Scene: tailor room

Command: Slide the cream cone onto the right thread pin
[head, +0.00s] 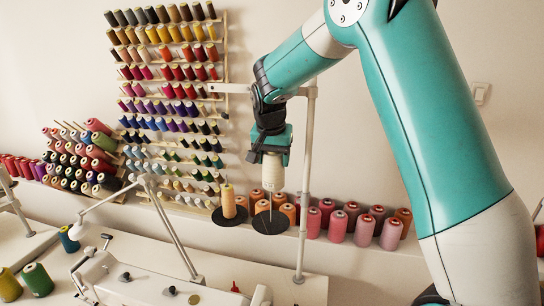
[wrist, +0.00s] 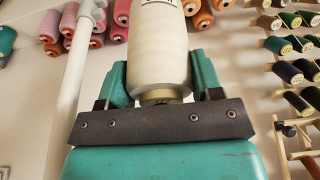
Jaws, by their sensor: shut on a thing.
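My gripper (head: 271,152) points down and is shut on the cream cone (head: 272,173). The cone hangs upright below the fingers, above the right dark disc (head: 270,223) of the thread stand. A thin pin (head: 270,209) shows above that disc, under the cone. The cone looks apart from the disc; whether the pin tip is inside it, I cannot tell. In the wrist view the cream cone (wrist: 158,50) sits between the teal fingers. The left disc (head: 231,219) holds a yellow-orange cone (head: 228,202).
A pale upright pole (head: 306,170) stands just right of the cone. Several orange and pink cones (head: 340,222) line the ledge behind. A wall rack (head: 165,90) of many spools is at the back left. A white sewing machine (head: 130,280) is at the front left.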

